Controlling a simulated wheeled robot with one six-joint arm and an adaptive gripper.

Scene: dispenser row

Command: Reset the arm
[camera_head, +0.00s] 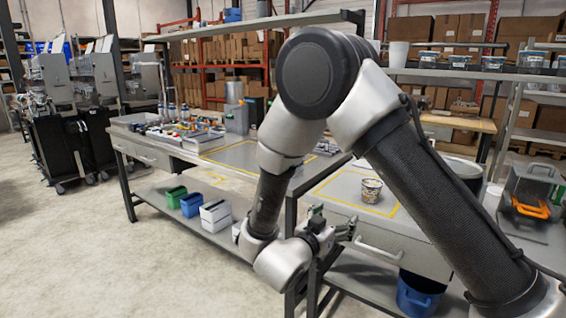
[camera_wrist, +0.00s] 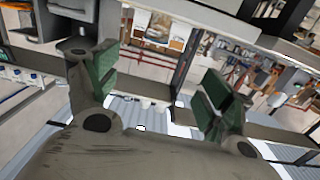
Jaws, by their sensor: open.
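My arm spans the middle and right of the head view, bent with its elbow high and its wrist low. My gripper (camera_head: 335,230) is in front of the workbench (camera_head: 343,184), near the drawer front, with nothing in it. In the wrist view my gripper (camera_wrist: 155,95) shows two green-padded fingers spread wide apart with only background between them. A patterned cup (camera_head: 371,190) stands upright on the bench inside a yellow-marked area, behind and to the right of the gripper, apart from it.
Green (camera_head: 174,199), blue (camera_head: 192,205) and white bins (camera_head: 215,216) sit on the lower shelf at left. A blue bucket (camera_head: 418,298) is under the right bench. Open floor (camera_head: 100,250) lies to the left.

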